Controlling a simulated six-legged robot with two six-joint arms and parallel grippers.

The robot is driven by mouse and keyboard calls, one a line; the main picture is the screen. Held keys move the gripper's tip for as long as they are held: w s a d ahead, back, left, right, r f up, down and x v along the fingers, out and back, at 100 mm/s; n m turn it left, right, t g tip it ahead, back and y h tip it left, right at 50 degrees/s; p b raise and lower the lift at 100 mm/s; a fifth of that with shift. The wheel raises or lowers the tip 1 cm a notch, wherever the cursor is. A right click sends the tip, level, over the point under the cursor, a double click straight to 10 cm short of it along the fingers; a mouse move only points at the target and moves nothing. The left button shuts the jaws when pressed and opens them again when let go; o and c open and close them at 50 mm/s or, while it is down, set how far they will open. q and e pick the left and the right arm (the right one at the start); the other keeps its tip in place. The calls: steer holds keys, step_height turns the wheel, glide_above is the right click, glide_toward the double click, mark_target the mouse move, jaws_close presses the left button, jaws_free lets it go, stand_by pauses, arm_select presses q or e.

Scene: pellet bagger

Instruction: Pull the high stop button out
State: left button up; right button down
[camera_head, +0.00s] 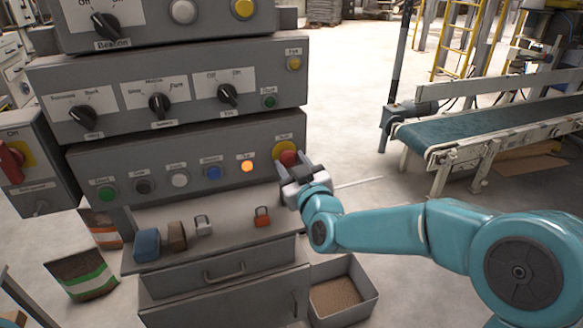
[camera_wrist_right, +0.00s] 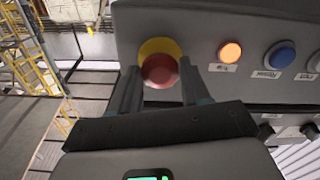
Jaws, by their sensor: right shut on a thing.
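The high stop button (camera_head: 286,153) is a red mushroom head on a yellow round plate, at the right end of the grey panel's button row. In the right wrist view the red button (camera_wrist_right: 160,70) sits between the two fingers of my right gripper (camera_wrist_right: 158,88). In the head view my right gripper (camera_head: 297,172) is at the button from the front right and covers part of it. It is shut on the button. Whether the button is pressed in or out cannot be told. My left gripper is not in view.
An orange lit lamp (camera_head: 247,166) and a blue button (camera_head: 213,172) are left of the stop button. A ledge below carries padlocks, including a red one (camera_head: 262,216). A bin of pellets (camera_head: 338,297) stands below right. A conveyor (camera_head: 470,130) stands right, across open floor.

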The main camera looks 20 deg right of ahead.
steer(key=c, duration=0.8)
jaws_free()
steer(key=shift+f, duration=0.1)
steer(key=shift+o, duration=1.4)
steer(key=shift+s, duration=0.25)
steer(key=shift+s+r, duration=0.1)
steer(key=shift+r, duration=0.1)
steer(key=shift+w+f, duration=0.15)
steer(key=shift+w, duration=0.1)
steer(key=s+b, duration=0.2)
steer(key=s, duration=1.4)
steer(key=shift+s+d, duration=0.25)
steer(key=shift+s, duration=0.05)
